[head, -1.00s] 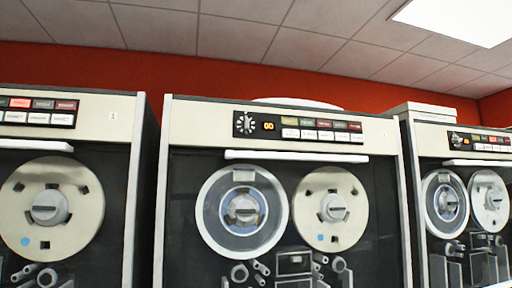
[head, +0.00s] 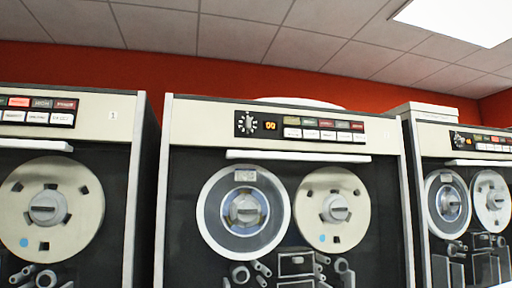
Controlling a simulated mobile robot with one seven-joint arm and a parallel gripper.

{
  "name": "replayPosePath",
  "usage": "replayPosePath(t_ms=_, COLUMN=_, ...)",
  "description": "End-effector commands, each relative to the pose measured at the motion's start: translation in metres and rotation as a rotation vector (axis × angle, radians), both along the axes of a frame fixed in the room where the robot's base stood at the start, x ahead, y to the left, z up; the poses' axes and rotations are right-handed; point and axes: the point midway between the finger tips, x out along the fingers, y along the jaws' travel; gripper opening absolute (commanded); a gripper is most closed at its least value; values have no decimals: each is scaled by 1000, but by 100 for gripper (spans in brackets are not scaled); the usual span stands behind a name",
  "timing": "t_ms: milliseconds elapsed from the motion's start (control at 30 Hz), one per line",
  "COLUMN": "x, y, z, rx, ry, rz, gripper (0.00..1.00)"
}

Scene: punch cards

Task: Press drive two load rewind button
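A tape drive cabinet (head: 184,190) stands in the middle of the head view, facing me. Its control panel (head: 300,127) near the top has a round dial (head: 247,124), an orange lit display (head: 270,125), a row of coloured lamps and a row of white buttons (head: 325,135) under them. The button labels are too small to read. Below a white bar, a clear-rimmed reel (head: 243,214) and a cream reel (head: 332,209) hang side by side. My gripper is not in view.
Another drive (head: 52,208), marked 1, stands at the left, with a red lamp (head: 19,102) lit. A third drive (head: 468,205) stands at the right. Narrow dark gaps separate the cabinets. A red wall (head: 200,68) rises behind them.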

Motion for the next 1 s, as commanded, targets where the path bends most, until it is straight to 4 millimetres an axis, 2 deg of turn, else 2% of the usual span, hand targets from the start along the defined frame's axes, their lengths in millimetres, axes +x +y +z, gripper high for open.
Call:
replayPosePath(t_ms=33, x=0, y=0, z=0, rx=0, ry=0, rz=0, gripper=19)
replayPosePath(t_ms=133, x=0, y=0, z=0, rx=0, ry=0, rz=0, gripper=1)
replayPosePath(t_ms=167, x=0, y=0, z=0, rx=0, ry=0, rz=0, gripper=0)
replayPosePath(t_ms=1000, x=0, y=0, z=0, rx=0, ry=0, rz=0, gripper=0)
